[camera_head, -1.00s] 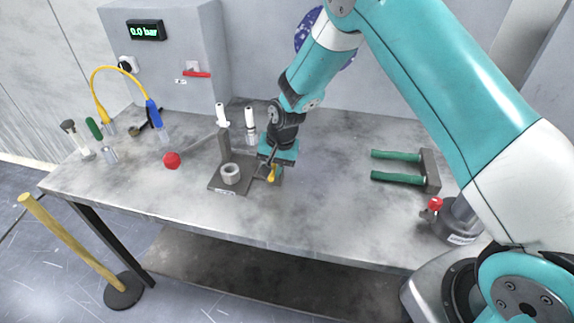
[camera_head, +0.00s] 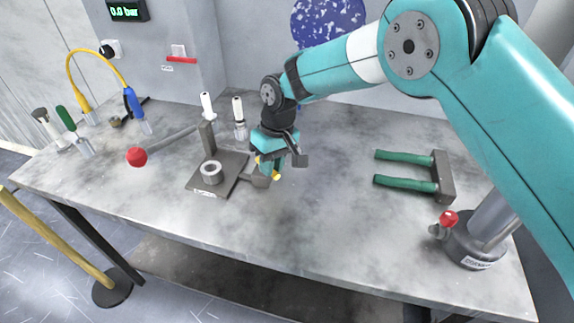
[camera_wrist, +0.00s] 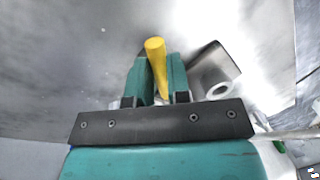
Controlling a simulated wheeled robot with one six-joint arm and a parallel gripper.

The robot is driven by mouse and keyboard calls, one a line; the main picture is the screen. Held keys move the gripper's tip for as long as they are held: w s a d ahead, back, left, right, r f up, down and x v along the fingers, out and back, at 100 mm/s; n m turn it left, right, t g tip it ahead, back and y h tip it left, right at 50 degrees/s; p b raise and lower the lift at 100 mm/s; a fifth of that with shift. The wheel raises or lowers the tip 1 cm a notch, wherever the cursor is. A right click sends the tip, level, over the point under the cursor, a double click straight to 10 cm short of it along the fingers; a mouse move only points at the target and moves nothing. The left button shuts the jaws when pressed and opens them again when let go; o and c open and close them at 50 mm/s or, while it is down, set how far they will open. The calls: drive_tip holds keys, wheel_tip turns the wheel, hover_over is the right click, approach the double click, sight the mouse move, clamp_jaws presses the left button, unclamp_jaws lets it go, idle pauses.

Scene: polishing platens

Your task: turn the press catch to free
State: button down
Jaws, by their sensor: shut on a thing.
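The press stands on the table with a dark base plate (camera_head: 202,190), a pale ring (camera_head: 210,172) and a long lever ending in a red ball (camera_head: 137,157). The yellow catch handle (camera_head: 276,174) is at the right side of the press, partly hidden by my gripper (camera_head: 267,169). In the wrist view, my gripper (camera_wrist: 158,78) is shut on the yellow handle (camera_wrist: 155,52), which sticks out between the green fingers. The press plate and ring (camera_wrist: 218,88) show just right of the fingers. The catch's pivot is hidden, so its exact angle is hard to tell.
Two white-topped tools (camera_head: 239,115) stand behind the press. A green two-pronged fork (camera_head: 441,175) lies to the right, near a round base with a red knob (camera_head: 448,218). A yellow-and-blue hose (camera_head: 97,55) is at the left. The front middle of the table is clear.

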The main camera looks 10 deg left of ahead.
drive_tip(key=shift+f+n, duration=0.1)
drive_tip(key=shift+n, duration=0.4)
drive_tip(key=shift+w+d, duration=0.1)
drive_tip(key=c, duration=1.1)
unclamp_jaws()
drive_tip(key=w+r, duration=0.1)
drive_tip(key=r, duration=0.4)
drive_tip(key=d+r, duration=0.1)
drive_tip(key=r, duration=0.5)
drive_tip(key=w+d+r, duration=0.1)
drive_tip(key=r, duration=0.5)
drive_tip(key=shift+w+r+p, duration=0.1)
drive_tip(key=shift+w+p, duration=0.2)
drive_tip(key=shift+w, duration=0.05)
